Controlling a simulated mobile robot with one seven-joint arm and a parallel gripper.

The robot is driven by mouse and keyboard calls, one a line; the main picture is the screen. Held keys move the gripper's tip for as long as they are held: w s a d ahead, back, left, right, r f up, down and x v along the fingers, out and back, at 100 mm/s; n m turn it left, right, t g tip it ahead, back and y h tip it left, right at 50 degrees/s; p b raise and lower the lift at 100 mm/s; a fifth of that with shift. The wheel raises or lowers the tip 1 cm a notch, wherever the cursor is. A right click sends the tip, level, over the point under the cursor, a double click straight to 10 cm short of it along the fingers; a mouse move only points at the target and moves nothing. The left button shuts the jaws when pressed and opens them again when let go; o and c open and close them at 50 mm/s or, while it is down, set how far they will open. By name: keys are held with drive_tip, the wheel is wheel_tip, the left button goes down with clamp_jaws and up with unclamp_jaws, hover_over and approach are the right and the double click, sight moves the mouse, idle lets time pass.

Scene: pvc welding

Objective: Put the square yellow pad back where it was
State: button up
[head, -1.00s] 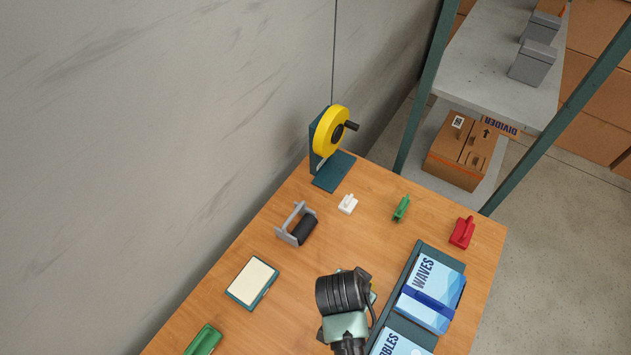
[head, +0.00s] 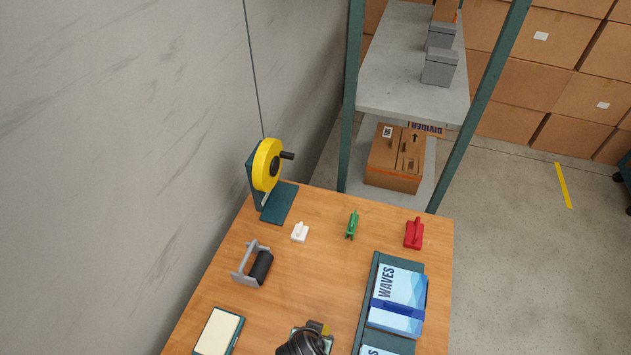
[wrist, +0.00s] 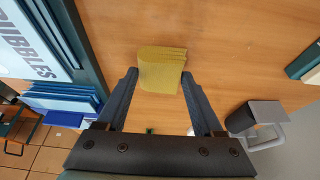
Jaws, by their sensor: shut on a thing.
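The square yellow pad (wrist: 161,69) is between the fingertips of my gripper (wrist: 159,76) in the wrist view. My gripper is shut on it, with a finger at each side. The wooden table shows around the pad; I cannot tell how far above the wood it is held. In the head view my gripper is at the bottom edge, mostly cut off, and a small yellow bit (head: 326,328) shows beside it, perhaps the pad.
A teal tray (head: 408,263) with books (head: 397,298) lies right of my gripper. A dark roller (head: 260,268), a teal-edged pale panel (head: 218,333), a yellow tape reel (head: 268,165) and white, green and red handled pieces stand around. Bare wood lies between them.

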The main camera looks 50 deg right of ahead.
drive_tip(key=shift+f, duration=0.2)
drive_tip(key=o, duration=1.2)
drive_tip(key=shift+r, duration=0.1)
